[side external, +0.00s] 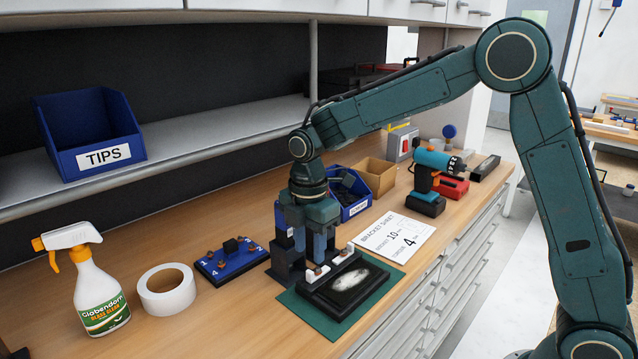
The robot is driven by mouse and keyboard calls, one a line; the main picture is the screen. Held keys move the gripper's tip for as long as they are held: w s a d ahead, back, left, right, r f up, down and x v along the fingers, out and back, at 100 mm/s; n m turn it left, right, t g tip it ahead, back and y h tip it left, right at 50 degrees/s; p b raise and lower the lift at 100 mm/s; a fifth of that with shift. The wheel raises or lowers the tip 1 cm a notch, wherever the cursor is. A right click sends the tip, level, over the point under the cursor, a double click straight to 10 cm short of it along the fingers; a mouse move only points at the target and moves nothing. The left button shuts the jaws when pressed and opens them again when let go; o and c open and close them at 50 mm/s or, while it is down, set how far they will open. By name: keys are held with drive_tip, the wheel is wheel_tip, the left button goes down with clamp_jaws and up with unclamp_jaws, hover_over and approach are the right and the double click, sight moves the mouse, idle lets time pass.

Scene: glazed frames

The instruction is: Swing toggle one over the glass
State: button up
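A black frame (327,306) lies on a green mat (310,318), its glass (352,282) over a pale feather-like shape. Two small brown toggles sit along its back-left edge on white pieces: a nearer one (317,269) and a farther one (342,254). I cannot read which is toggle one. My gripper (318,258) points straight down at that edge, close above the nearer toggle. Its fingers are partly hidden, so I cannot tell whether they touch or hold the toggle. A blue board (232,266) with white numbers and brown knobs lies to the left.
A tape roll (166,290) and spray bottle (97,285) stand left. A dark block (284,268) stands behind the frame. A printed sheet (396,236), blue bin (352,205), cardboard box (376,178) and drill (430,180) are to the right. Bench remains clear in front of the tape.

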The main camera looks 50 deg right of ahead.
sight(310, 271)
drive_tip(key=shift+f, duration=2.7)
drive_tip(key=shift+c, duration=0.5)
clamp_jaws()
